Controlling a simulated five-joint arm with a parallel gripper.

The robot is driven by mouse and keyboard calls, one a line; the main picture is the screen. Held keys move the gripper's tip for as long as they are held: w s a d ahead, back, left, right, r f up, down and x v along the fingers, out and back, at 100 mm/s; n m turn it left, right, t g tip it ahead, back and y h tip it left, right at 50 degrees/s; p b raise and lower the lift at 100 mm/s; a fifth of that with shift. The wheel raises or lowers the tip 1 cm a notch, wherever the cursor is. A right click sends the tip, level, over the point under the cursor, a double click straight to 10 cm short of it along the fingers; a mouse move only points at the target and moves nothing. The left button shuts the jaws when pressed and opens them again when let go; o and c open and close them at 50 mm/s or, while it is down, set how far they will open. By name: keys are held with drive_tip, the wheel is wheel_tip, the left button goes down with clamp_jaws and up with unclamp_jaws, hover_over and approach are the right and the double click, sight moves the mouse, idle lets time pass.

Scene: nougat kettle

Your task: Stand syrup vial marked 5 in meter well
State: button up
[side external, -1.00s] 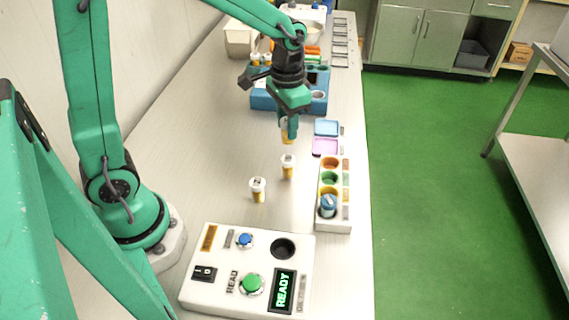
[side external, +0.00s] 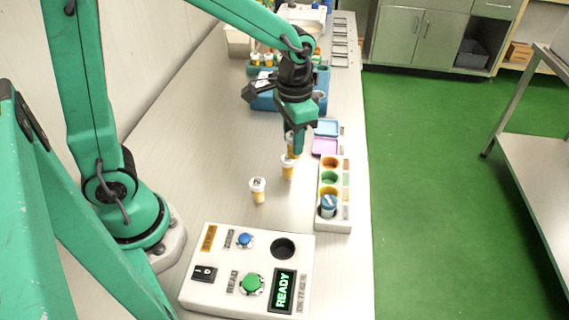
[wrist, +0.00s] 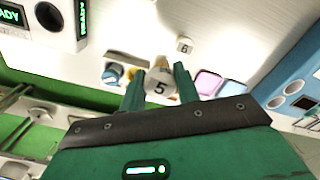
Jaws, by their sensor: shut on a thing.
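The syrup vial marked 5 (wrist: 160,85) shows its white numbered cap between my two green fingers in the wrist view. My gripper (side external: 297,145) is shut on this vial (side external: 290,144) and holds it above the bench in the side view. The meter (side external: 215,284) is a white box at the front of the bench. Its round dark meter well (side external: 283,248) is empty and sits at the box's upper right; it also shows in the wrist view (wrist: 47,15). The meter's screen (side external: 283,291) reads READY. The held vial is well behind the meter, apart from it.
A vial marked 6 (wrist: 184,45) shows in the wrist view. A white rack (side external: 345,205) with coloured wells stands to the right.

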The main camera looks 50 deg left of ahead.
drive_tip(key=s+d+f+m, duration=0.1)
drive_tip(key=s+d+m, duration=0.2)
drive_tip(key=s+d, duration=1)
drive_tip(key=shift+s+d+m, duration=0.25)
drive_tip(key=shift+d+m, duration=0.15)
drive_tip(key=shift+d, duration=0.15)
drive_tip(key=shift+f, duration=0.3)
drive_tip(key=shift+f, duration=2.65)
drive_tip(key=shift+f, duration=0.65)
drive_tip(key=o, duration=0.7)
